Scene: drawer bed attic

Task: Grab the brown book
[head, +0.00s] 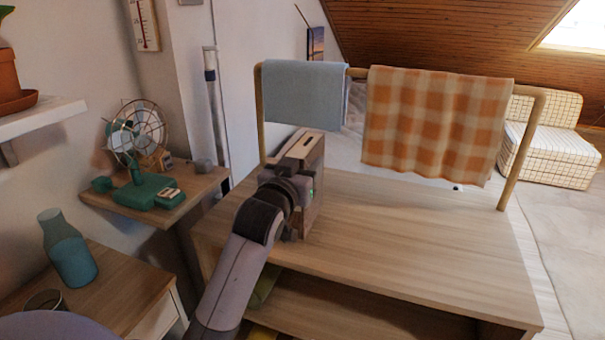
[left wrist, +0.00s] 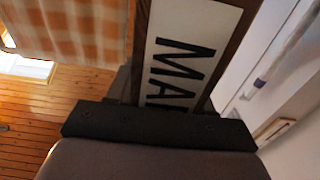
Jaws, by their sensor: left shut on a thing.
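My left gripper (head: 297,175) is shut on a brown box-like thing (head: 306,148) at the left end of the wooden table top. The box stands upright and has a dark slot in its top. In the left wrist view it shows a dark brown edge and a white label (left wrist: 185,60) with black letters, of which "MA" can be read. My fingertips are mostly hidden behind my wrist. I cannot make out a separate brown book for sure in either view. My right gripper is not in view.
A rail over the table (head: 400,230) carries a blue towel (head: 305,92) and an orange checked cloth (head: 435,125) close behind the box. The table top to the right is clear. At left are a green fan (head: 140,150) and a teal bottle (head: 68,250).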

